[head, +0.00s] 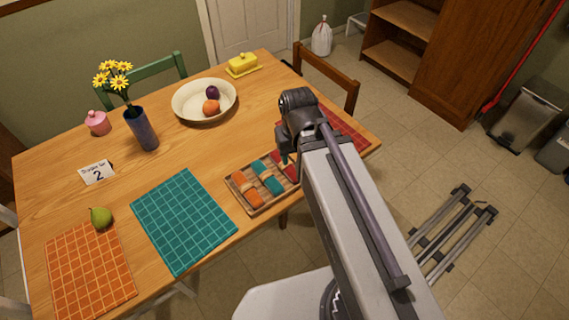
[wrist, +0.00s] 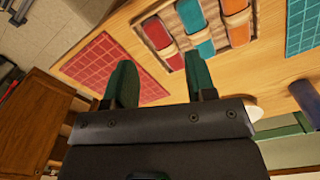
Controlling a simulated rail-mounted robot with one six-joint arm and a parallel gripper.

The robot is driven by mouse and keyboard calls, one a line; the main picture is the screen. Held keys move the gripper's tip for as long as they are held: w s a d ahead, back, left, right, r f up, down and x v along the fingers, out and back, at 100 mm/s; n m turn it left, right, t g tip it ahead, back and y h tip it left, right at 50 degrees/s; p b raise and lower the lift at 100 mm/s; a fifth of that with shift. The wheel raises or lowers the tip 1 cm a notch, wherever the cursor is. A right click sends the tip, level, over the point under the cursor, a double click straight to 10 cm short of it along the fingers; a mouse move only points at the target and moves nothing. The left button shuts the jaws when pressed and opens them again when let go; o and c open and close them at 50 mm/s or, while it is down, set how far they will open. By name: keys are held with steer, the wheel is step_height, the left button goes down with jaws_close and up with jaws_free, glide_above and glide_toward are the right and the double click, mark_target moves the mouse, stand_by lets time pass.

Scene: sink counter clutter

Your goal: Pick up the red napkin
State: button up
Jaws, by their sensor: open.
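The red napkin (wrist: 156,33) is rolled with a pale band around it and lies at one end of a wooden tray (wrist: 172,17). In the head view part of the red napkin (head: 291,172) shows beside my arm, which hides some of it. My gripper (wrist: 160,78) has two green fingers, spread apart and empty. The red napkin shows beyond the fingertips, roughly between them in the wrist view. In the head view my arm mostly hides the gripper.
A teal napkin (head: 267,177) and an orange napkin (head: 245,188) lie beside the red one in the tray. A red placemat (head: 345,130) and a teal placemat (head: 183,222) flank the tray. A bowl with fruit (head: 185,112) stands farther back.

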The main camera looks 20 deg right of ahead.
mark_target(289, 170)
steer(key=w+f+n+b, duration=0.1)
steer(key=w+f+b, duration=0.1)
steer(key=w, duration=0.1)
steer(key=w+f+n+b, duration=0.1)
steer(key=w+f+b, duration=0.1)
steer(key=w, duration=0.2)
steer(key=w+f+n+b, duration=0.2)
steer(key=w, duration=0.2)
steer(key=shift+a+f, duration=0.15)
steer(key=shift+f, duration=0.05)
steer(key=shift+s+r, duration=0.1)
steer(key=shift+s, duration=0.1)
step_height(289, 170, down, 11)
steer(key=b, duration=1.1)
steer(key=shift+r, duration=0.35)
steer(key=c, duration=0.6)
